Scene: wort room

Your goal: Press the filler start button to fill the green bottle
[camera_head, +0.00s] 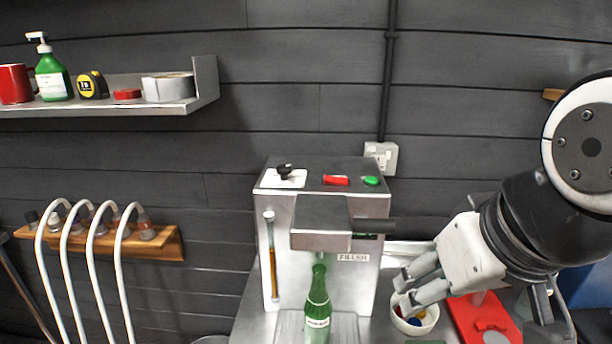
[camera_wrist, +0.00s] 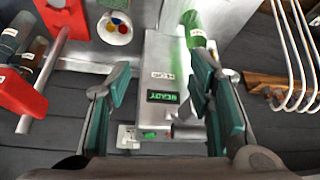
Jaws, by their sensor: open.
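The steel filler (camera_head: 350,275) stands in the middle of the head view. A red button (camera_head: 336,180) and a green button (camera_head: 371,181) sit on its top, with a black knob to their left. I cannot read which one is marked start. The green bottle (camera_head: 317,308) stands upright under the filler's spout block. My gripper (camera_head: 405,288) is open and empty, to the right of the filler and lower than the buttons. In the wrist view, the filler's display (camera_wrist: 162,97) reads READY between my spread fingers (camera_wrist: 160,85), and the bottle (camera_wrist: 193,30) shows beyond.
A white bowl (camera_head: 427,325) of coloured pieces and a red stand (camera_head: 468,322) lie near my gripper. A shelf (camera_head: 110,108) with several items and a rack of white hoses (camera_head: 60,236) are at left.

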